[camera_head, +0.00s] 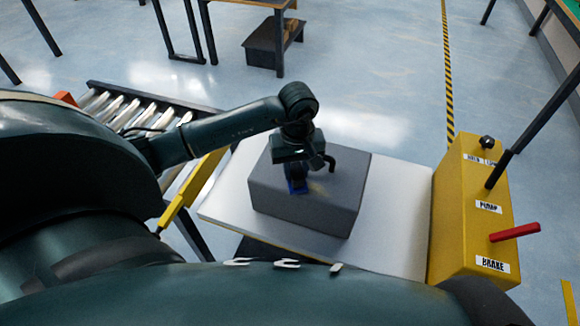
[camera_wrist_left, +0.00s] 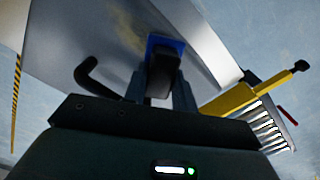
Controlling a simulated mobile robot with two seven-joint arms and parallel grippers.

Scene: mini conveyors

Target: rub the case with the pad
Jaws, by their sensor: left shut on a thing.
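The case (camera_head: 325,215) is a dark grey box on a white tabletop, its top face up. My left gripper (camera_head: 297,178) is over the top of the case, pointing down. It is shut on the pad (camera_head: 297,187), a small blue piece at the fingertips. The pad appears to be at the top face of the case; I cannot tell if it touches. A faint yellowish smudge (camera_head: 318,188) shows on the top just right of the pad. In the left wrist view the blue pad (camera_wrist_left: 165,42) is between the fingers, with the smudge beside it. My right gripper is not in view.
The white tabletop (camera_head: 400,195) is bare around the case. A yellow control box (camera_head: 470,215) with a red lever (camera_head: 515,232) stands at the right. A roller conveyor (camera_head: 120,112) with a yellow bar (camera_head: 192,190) is at the left.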

